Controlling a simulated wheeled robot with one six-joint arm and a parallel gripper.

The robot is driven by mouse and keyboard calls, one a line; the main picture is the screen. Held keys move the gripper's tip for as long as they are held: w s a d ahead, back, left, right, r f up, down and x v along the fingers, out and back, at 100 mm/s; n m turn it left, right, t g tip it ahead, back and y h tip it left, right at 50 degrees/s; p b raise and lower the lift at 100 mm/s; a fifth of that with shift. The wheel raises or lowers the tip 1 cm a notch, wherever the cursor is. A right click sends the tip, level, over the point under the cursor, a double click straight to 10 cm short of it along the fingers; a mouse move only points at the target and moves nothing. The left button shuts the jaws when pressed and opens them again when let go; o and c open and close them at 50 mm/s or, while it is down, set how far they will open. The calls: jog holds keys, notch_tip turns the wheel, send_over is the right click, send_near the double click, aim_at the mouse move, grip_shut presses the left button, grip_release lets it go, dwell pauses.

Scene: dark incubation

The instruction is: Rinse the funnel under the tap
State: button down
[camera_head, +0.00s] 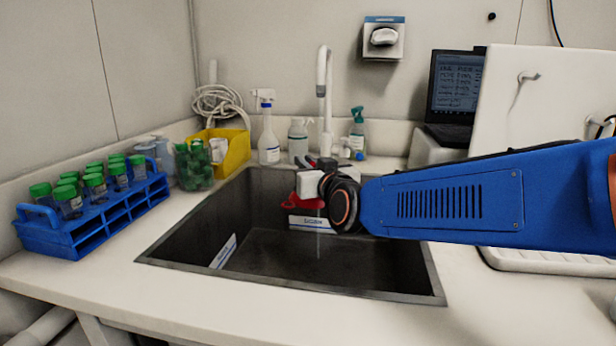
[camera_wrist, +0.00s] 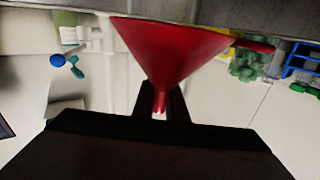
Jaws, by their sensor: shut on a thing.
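My gripper (camera_wrist: 160,98) is shut on the narrow spout of the red funnel (camera_wrist: 172,48). In the wrist view the funnel's wide mouth points away from the fingers, towards the top edge. In the head view the funnel (camera_head: 302,203) shows as a small red patch over the sink (camera_head: 200,230), mostly hidden behind my wrist and gripper. The tap (camera_head: 323,85) is a tall white spout behind the sink, above and behind my gripper. A faint pale vertical streak shows below the gripper; I cannot tell whether it is running water.
A blue rack (camera_head: 75,240) of green-capped tubes stands left of the sink. A yellow bin (camera_head: 235,152), a spray bottle (camera_head: 268,130) and a green-topped bottle (camera_head: 358,132) stand along the back. A laptop (camera_head: 455,95) is at the back right. The front counter is clear.

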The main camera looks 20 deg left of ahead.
jog(key=shift+s+d+r, duration=0.4)
jog(key=shift+s+r, duration=0.25)
jog(key=shift+s, duration=0.1)
jog(key=shift+s+d+r, duration=0.35)
jog(key=shift+s+r, duration=0.35)
jog(key=shift+s+d+r, duration=0.4)
jog(key=shift+s+r, duration=0.25)
jog(key=shift+s, duration=0.1)
